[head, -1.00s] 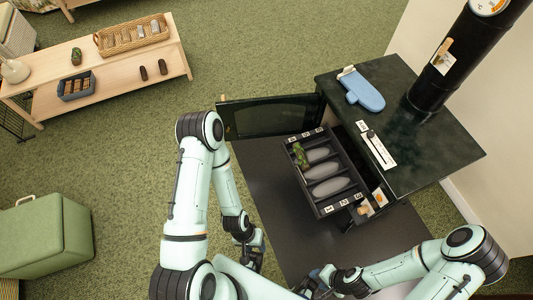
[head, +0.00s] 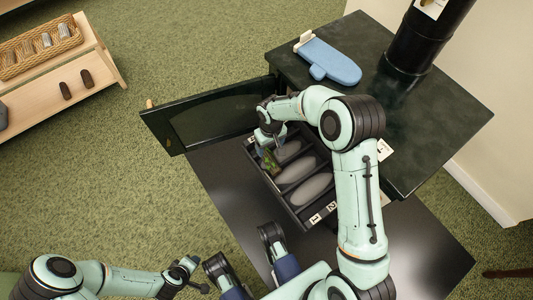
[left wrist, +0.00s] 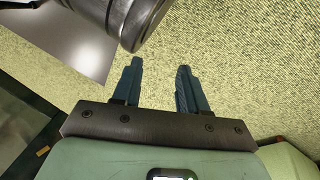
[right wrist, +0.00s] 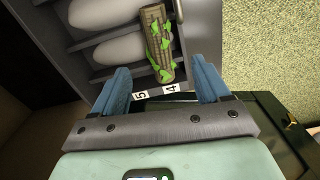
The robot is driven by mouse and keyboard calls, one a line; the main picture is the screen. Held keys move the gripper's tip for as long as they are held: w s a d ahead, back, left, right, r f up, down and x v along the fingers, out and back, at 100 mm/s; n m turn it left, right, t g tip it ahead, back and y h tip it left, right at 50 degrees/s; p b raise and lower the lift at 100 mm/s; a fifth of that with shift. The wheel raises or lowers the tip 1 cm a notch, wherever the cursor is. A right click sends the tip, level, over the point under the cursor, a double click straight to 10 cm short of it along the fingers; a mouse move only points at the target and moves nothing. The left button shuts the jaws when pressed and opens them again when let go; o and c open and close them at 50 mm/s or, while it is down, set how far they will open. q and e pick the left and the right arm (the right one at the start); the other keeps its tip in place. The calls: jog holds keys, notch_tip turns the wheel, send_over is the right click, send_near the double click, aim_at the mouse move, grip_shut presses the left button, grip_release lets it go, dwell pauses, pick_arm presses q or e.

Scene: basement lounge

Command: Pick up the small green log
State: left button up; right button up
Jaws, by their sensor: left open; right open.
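The small green log (head: 269,161), brown with green leafy patches, lies at the left end of a dark divided tray (head: 306,209). In the right wrist view the log (right wrist: 158,42) lies near the tray's labels 4 and 5, its near end close to the rim. My right gripper (head: 272,143) is over that end of the tray, partly hidden by its own wrist. Its open blue fingers (right wrist: 160,68) are on either side of the log's near end, with nothing between them gripped. My left gripper (head: 193,272) is open and empty over the floor, away from the tray.
Large grey ovals (head: 313,188) fill other tray compartments. An open dark glass door (head: 210,118) stands left of the tray. The stove top (head: 420,130) holds a blue mitt (head: 330,62) and a black pipe (head: 415,45). A wooden shelf (head: 50,97) stands upper left, with open carpet between.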

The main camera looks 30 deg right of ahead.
jog(key=b, duration=0.2)
send_over(271, 160)
jog(key=f, duration=0.7)
jog(key=shift+a+f, duration=0.25)
jog(key=shift+d+f+b, duration=0.2)
jog(key=shift+f+b, duration=0.8)
jog(key=shift+f, duration=1.75)
pick_arm(q)
jog(key=s+a+f+g, duration=0.1)
jog(key=s+f+g, duration=0.2)
jog(key=s+f, duration=0.3)
jog(key=shift+s+a+f+n, duration=0.2)
jog(key=shift+s+n, duration=0.1)
jog(key=shift+s, duration=0.9)
pick_arm(e)
jog(key=shift+c, duration=0.2)
jog(key=shift+r, duration=0.1)
jog(key=c, duration=1.2)
